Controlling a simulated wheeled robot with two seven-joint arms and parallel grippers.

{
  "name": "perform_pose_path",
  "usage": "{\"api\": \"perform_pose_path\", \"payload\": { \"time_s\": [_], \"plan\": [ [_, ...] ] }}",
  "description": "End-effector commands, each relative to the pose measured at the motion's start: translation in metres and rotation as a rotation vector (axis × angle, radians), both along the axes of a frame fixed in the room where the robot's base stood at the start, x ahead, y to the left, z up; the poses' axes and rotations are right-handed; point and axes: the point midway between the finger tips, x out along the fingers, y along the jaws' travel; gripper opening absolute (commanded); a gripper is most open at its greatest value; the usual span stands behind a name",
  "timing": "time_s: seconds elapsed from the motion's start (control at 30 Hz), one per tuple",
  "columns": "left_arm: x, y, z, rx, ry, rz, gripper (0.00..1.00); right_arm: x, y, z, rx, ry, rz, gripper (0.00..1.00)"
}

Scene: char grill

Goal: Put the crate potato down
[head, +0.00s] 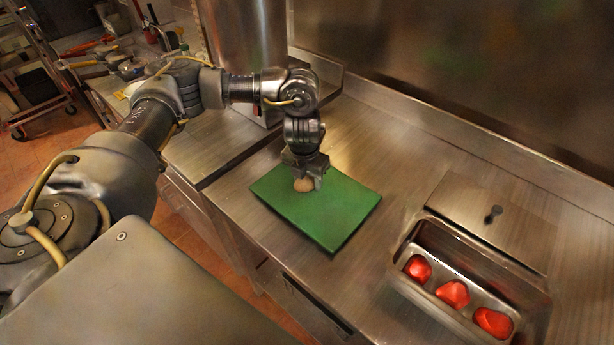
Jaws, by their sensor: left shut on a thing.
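The potato (303,185) is a small brown lump over the left part of a green cutting board (330,218). My left gripper (305,180) points down and is shut on the potato, with its fingers hiding part of it. The potato is at or just above the board; I cannot tell if it touches. My right gripper is not in the head view. No crate shows clearly.
A steel pan (455,262) holding red items (453,293) is sunk in the counter at the right. A steel lid with a knob (490,216) lies behind it. A tall steel cylinder (243,40) stands at the back. The counter right of the board is clear.

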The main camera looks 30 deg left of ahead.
Motion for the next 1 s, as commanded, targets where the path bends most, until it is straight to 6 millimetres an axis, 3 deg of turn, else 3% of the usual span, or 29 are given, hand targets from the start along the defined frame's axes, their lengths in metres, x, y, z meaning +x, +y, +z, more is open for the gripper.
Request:
{"api": "perform_pose_path", "payload": {
  "time_s": [0.37,0.4,0.53,0.8,1.0],
  "plan": [
    [0.0,0.0,-0.005,-0.001,0.0,-0.001,0.23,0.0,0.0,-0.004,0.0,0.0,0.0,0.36],
    [0.0,0.0,-0.003,-0.001,0.0,-0.001,0.54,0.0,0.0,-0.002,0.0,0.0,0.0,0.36],
    [0.0,0.0,-0.003,-0.001,0.0,-0.001,0.7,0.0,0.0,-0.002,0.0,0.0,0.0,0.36],
    [0.0,0.0,-0.002,-0.001,0.0,-0.001,0.7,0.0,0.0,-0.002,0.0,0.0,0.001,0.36],
    [0.0,-0.001,0.014,0.0,-0.004,-0.004,0.7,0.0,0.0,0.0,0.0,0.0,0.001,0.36]
  ]
}}
